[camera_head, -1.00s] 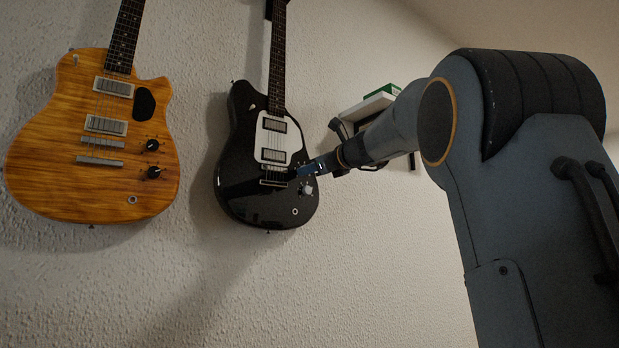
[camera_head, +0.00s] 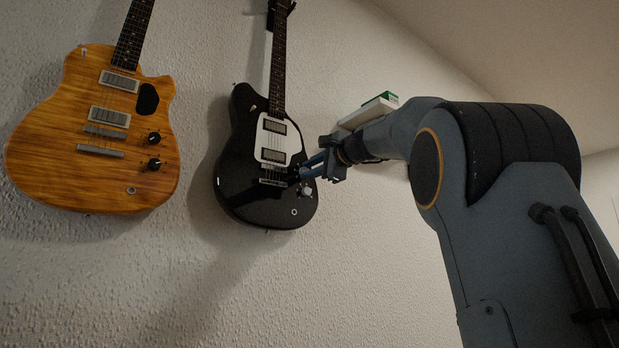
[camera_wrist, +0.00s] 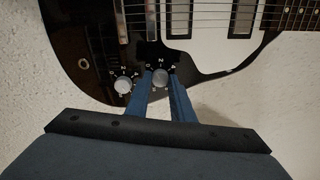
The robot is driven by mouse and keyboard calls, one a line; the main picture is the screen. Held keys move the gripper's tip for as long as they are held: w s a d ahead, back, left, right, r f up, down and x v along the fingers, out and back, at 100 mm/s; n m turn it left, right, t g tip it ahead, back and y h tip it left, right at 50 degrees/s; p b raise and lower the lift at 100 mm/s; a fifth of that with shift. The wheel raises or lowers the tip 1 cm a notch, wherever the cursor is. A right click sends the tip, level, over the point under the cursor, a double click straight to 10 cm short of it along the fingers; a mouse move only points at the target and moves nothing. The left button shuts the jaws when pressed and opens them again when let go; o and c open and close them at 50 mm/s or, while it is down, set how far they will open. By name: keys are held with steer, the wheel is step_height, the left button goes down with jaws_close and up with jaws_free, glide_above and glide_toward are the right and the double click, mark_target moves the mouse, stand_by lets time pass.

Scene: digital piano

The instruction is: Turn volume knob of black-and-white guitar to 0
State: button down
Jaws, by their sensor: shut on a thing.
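The black-and-white guitar (camera_head: 252,195) hangs on the wall in the middle of the head view. Its lower body fills the top of the wrist view (camera_wrist: 92,40), with two pale knobs on the black part. My gripper (camera_head: 301,176) reaches in from the right to the guitar's lower right. In the wrist view my gripper (camera_wrist: 160,80) has its two blue fingers on either side of one knob (camera_wrist: 160,76), shut on it. The other knob (camera_wrist: 123,86) is just left of the fingers and free. Its dial marks show partly; the gripped knob's pointer is too small to read.
An orange wood guitar (camera_head: 70,150) hangs to the left. A small shelf with a white and green item (camera_head: 372,108) is on the wall behind my arm. The wall below the guitars is bare.

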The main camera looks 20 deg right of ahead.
steer(key=shift+n+b, duration=0.95)
steer(key=shift+n, duration=1.05)
steer(key=c, duration=1.5)
jaws_free()
steer(key=shift+c, duration=0.2)
steer(key=b+v, duration=0.2)
steer(key=v, duration=0.5)
steer(key=shift+s+d, duration=0.15)
steer(key=shift+s, duration=0.2)
